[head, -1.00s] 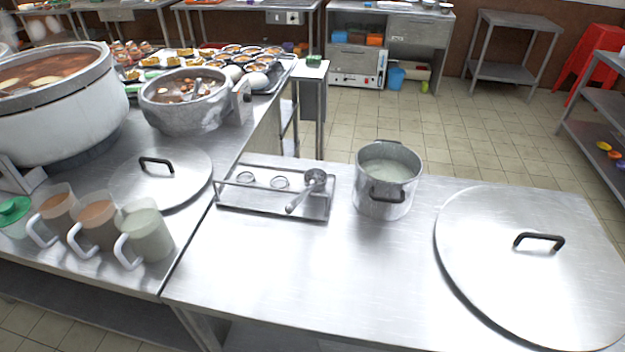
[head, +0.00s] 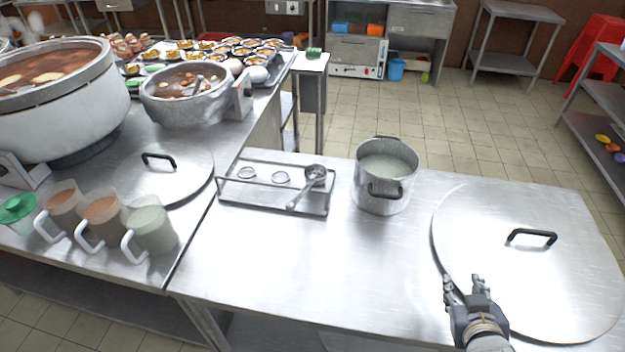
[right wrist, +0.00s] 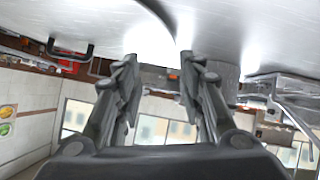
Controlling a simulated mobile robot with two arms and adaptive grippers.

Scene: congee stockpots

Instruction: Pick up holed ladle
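A small metal ladle (head: 315,174) rests in the wire rack (head: 262,205) on the steel table, its bowl at the rack's right end and its handle slanting down to the left. Holes in its bowl are too small to make out. My right gripper (head: 467,282) is in the head view at the front edge of the large round lid, well right of and nearer than the rack. In the right wrist view its two fingers (right wrist: 158,65) stand apart with nothing between them. My left gripper is not in view.
A pot of pale congee (head: 386,176) stands just right of the rack. A large flat lid (head: 470,235) with a black handle covers the table's right. Cups with handles (head: 152,232) stand at left. The table front is clear.

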